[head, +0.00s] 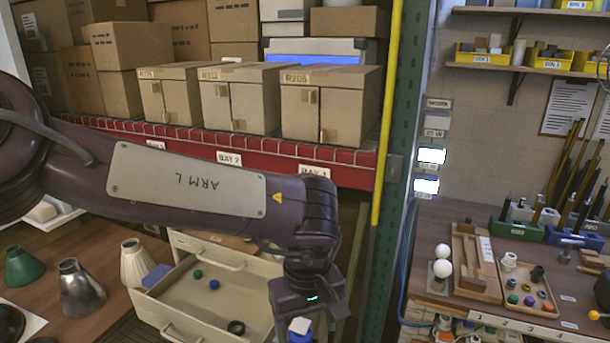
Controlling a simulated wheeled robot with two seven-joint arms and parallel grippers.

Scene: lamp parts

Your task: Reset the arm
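My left arm, marked ARM L, crosses from the left and bends down to my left gripper (308,297) near the bottom middle. The gripper hangs at the right side of an open cream drawer (185,318). A blue and white piece (300,327) shows just below the gripper body. The fingers are not clearly seen, so I cannot tell whether they hold it. My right gripper is not in view. In the drawer lie a green cap (198,274), a blue cap (214,284) and a black ring (236,327).
A green shade (22,267), a metal shade (80,290) and a white pleated shade (143,264) stand on the left wooden table. Behind the arm are shelves with cardboard boxes (330,103). On the right bench are white bulbs (442,268) and a tray of small parts (528,304). A yellow pole (386,120) stands between.

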